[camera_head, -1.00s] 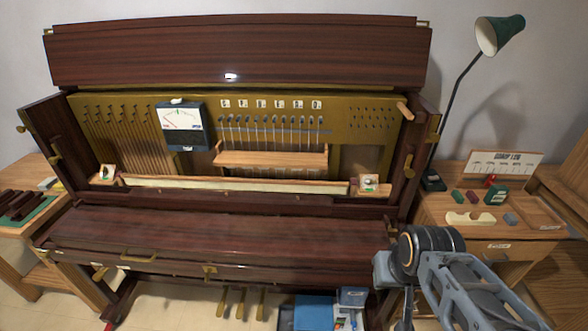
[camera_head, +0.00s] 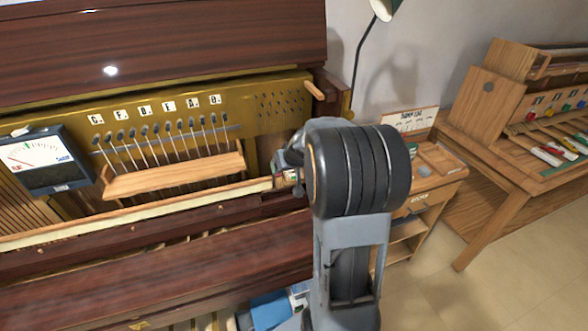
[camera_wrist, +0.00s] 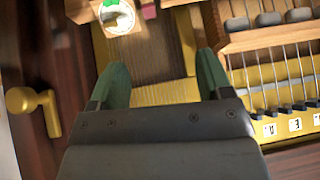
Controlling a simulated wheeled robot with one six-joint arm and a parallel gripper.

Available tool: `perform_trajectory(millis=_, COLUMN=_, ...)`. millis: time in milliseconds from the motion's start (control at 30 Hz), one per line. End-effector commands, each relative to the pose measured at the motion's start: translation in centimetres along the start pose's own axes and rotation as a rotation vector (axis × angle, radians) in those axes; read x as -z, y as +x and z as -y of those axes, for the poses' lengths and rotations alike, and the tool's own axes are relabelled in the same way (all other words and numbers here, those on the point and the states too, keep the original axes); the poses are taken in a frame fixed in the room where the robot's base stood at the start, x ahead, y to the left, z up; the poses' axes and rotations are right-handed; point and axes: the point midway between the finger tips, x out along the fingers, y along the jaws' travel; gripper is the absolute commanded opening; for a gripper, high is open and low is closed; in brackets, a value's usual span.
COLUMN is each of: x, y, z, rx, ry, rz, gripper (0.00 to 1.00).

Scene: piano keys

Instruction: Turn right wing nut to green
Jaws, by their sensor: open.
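The right wing nut's block, with a round white dial (camera_wrist: 119,16) bearing a green mark, is at the top edge of the wrist view, partly cut off. The wing nut itself is not clear there. In the head view my arm hides most of this block at the right end of the piano's rail. My gripper (camera_wrist: 162,78) has its two green-tipped fingers spread wide and empty. The dial lies beyond the fingertips, slightly left of the gap between them, and is not touched.
The brass tuning plate with hammers and a wooden rail (camera_head: 175,177) is beside my gripper. A brass knob (camera_wrist: 28,100) stands on the dark piano side. A meter (camera_head: 42,160) rests at the left. A small table and a wooden bench (camera_head: 500,130) stand at right.

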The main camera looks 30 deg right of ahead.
Motion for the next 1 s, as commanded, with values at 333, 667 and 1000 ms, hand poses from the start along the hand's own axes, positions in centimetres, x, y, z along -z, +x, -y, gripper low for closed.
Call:
perform_trajectory(millis=333, x=0.5, y=4.1, z=-7.6, rx=-0.110, ry=0.049, rz=-0.049, gripper=0.72)
perform_trajectory(millis=667, x=0.6, y=7.2, z=-8.1, rx=-0.112, ry=0.051, rz=-0.049, gripper=0.72)
perform_trajectory(millis=1000, x=0.7, y=9.2, z=-8.3, rx=-0.113, ry=0.049, rz=-0.049, gripper=0.72)
